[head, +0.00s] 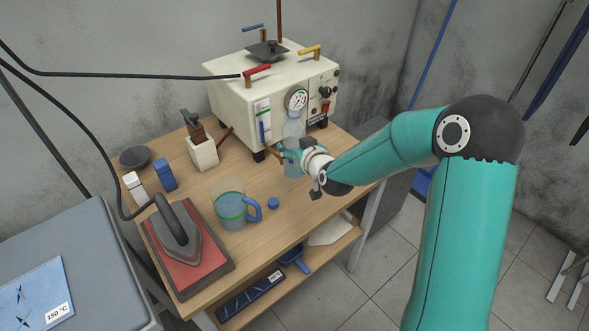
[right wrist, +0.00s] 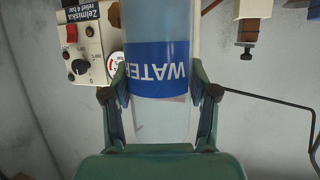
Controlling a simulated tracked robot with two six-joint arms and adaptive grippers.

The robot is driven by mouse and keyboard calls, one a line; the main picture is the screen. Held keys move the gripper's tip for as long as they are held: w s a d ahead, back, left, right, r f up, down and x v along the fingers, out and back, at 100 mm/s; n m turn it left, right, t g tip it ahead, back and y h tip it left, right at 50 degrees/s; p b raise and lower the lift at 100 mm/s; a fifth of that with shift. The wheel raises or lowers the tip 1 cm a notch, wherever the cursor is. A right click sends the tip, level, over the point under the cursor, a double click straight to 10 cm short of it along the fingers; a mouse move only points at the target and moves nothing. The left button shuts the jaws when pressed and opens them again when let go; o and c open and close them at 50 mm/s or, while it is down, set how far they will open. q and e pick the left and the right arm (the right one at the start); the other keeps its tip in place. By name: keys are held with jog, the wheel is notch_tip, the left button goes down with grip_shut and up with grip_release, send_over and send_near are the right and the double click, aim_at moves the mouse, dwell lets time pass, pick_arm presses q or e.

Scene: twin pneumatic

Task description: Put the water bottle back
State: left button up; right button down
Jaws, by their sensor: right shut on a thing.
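The water bottle (head: 293,126) is clear plastic and stands upright in front of the white boiler at the right part of the wooden table. Its blue label with WATER on it shows upside down in the right wrist view (right wrist: 160,58). My right gripper (head: 284,155) is shut around the bottle, with one finger on each side of it in the right wrist view (right wrist: 160,95). The gripper hides part of the bottle in the head view. I cannot tell whether its base touches the table. My left gripper is not in view.
The white boiler (head: 228,98) with gauge and valves stands behind the bottle. A measuring jug (head: 232,213) and a small blue cap (head: 273,203) are in front. An iron (head: 176,235) rests on a red pad at left. The table's right edge is close to the bottle.

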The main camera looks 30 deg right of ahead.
notch_tip(320, 180, down, 8)
jog(key=shift+f+p, duration=0.2)
jog(key=shift+p, duration=0.2)
jog(key=shift+s, duration=0.1)
jog(key=shift+c, duration=1.6)
grip_release()
jog(key=b+v, duration=0.4)
jog(key=v, duration=0.8)
jog(key=shift+b, duration=0.4)
